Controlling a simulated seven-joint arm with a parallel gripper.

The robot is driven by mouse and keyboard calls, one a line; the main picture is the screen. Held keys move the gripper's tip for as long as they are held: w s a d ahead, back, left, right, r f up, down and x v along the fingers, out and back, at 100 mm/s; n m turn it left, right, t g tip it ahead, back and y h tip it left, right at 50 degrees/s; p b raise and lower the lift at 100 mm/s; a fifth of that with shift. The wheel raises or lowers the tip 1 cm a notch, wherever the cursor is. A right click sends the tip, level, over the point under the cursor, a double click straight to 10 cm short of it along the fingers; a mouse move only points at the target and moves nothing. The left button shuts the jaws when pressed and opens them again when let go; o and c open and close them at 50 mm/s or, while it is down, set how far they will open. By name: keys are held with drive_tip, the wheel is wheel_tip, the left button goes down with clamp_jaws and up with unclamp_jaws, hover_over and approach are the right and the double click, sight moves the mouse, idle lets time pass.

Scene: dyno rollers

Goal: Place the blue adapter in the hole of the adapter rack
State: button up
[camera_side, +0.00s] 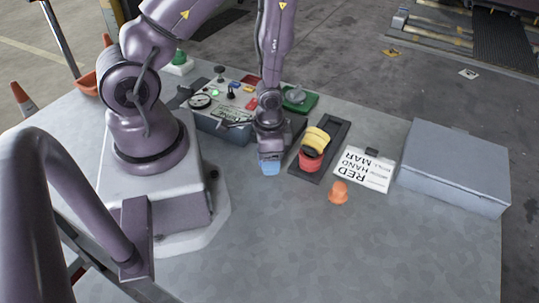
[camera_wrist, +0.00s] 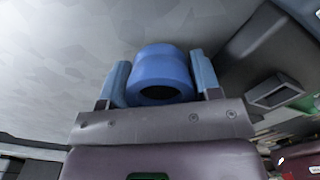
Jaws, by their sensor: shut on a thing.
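The blue adapter (camera_wrist: 160,68) is a rounded blue piece with a dark opening, seen in the wrist view between my two light-blue fingers. My gripper (camera_wrist: 160,78) is shut on it. In the side view my gripper (camera_side: 269,163) points down left of the rack, with blue showing at its tip; I cannot tell there what is adapter and what is finger. The adapter rack (camera_side: 336,137) is a long dark tray. A yellow adapter (camera_side: 316,137) and a red adapter (camera_side: 311,161) stand on it.
A control box (camera_side: 222,127) with buttons stands behind my gripper. A white sign (camera_side: 350,171) and an orange piece (camera_side: 338,193) lie right of the rack. A grey case (camera_side: 455,165) is at the far right. The front of the table is clear.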

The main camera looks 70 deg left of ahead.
drive_tip(key=o, duration=0.7)
drive_tip(key=shift+f, duration=0.15)
drive_tip(key=shift+c, duration=0.2)
drive_tip(key=d+r+n+t+y, duration=0.1)
drive_tip(key=d+r+t, duration=0.2)
drive_tip(key=r, duration=2.6)
drive_tip(key=shift+d+r+n+t, duration=0.15)
drive_tip(key=shift+n+t, duration=0.15)
drive_tip(key=shift+t, duration=0.2)
drive_tip(key=shift+o, duration=0.2)
drive_tip(key=shift+n+t+h, duration=0.3)
drive_tip(key=shift+t+h, duration=0.1)
drive_tip(key=shift+t, duration=0.3)
drive_tip(key=r, duration=0.1)
drive_tip(key=s+d+r, duration=0.1)
drive_tip(key=r, duration=0.1)
drive_tip(key=s+d+r, duration=0.1)
drive_tip(key=shift+s+d+r, duration=0.1)
drive_tip(key=shift+s+r, duration=0.15)
drive_tip(key=shift+r, duration=0.1)
drive_tip(key=shift+s+d+r, duration=0.1)
drive_tip(key=shift+s+r, duration=0.15)
